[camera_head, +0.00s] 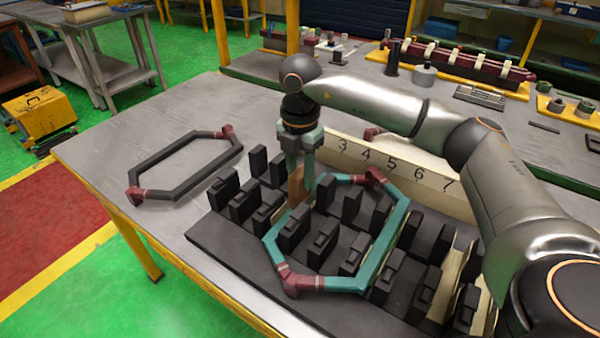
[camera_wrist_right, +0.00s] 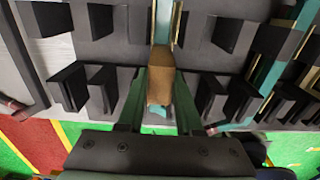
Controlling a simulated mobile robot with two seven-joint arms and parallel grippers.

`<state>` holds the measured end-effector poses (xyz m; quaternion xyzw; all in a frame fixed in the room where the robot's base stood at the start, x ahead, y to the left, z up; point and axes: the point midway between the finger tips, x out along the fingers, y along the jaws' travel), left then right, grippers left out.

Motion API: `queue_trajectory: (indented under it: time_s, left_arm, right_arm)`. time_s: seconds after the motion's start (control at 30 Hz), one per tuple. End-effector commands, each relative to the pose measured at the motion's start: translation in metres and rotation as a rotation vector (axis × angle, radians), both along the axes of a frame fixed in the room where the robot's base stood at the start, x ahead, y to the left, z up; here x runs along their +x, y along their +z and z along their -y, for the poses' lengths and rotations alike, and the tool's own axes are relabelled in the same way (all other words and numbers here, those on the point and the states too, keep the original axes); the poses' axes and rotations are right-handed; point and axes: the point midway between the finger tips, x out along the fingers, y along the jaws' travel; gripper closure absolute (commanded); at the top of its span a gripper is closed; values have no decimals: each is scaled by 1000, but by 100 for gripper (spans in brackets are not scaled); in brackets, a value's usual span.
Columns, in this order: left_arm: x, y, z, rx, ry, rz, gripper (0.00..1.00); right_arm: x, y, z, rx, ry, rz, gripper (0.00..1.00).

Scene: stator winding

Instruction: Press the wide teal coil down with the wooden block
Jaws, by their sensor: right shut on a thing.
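The wide teal coil (camera_head: 385,240), with dark red bound ends, lies among the black teeth of the stator fixture (camera_head: 235,250), spanning several of them. Its right long side shows clearly; its left long side is partly hidden by teeth and my gripper. My right gripper (camera_head: 302,172) points down at the left long side, shut on the wooden block (camera_head: 297,187). In the right wrist view, the block (camera_wrist_right: 171,95) is between the teal fingers, in line with a teal strip of the coil (camera_wrist_right: 164,22). I cannot tell whether the block touches the coil. My left gripper is out of view.
A dark grey hexagonal coil (camera_head: 160,160) with red ends lies on bare table at left. A pale board (camera_head: 400,172) numbered 3 to 7 stands behind the fixture. A back bench holds a long maroon part (camera_head: 460,62) and small tools. My right arm crosses above the right side.

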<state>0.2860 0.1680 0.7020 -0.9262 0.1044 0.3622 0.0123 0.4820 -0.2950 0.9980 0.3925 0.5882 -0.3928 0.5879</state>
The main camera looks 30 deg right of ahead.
Motion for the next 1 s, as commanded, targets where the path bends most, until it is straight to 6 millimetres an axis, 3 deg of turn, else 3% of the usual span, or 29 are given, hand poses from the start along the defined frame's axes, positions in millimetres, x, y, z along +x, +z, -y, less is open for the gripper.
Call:
queue_trajectory:
  time_s: [1.0]
  left_arm:
    - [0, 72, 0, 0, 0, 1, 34]
  right_arm:
    - [1, 97, 0, 2, 0, 4, 100]
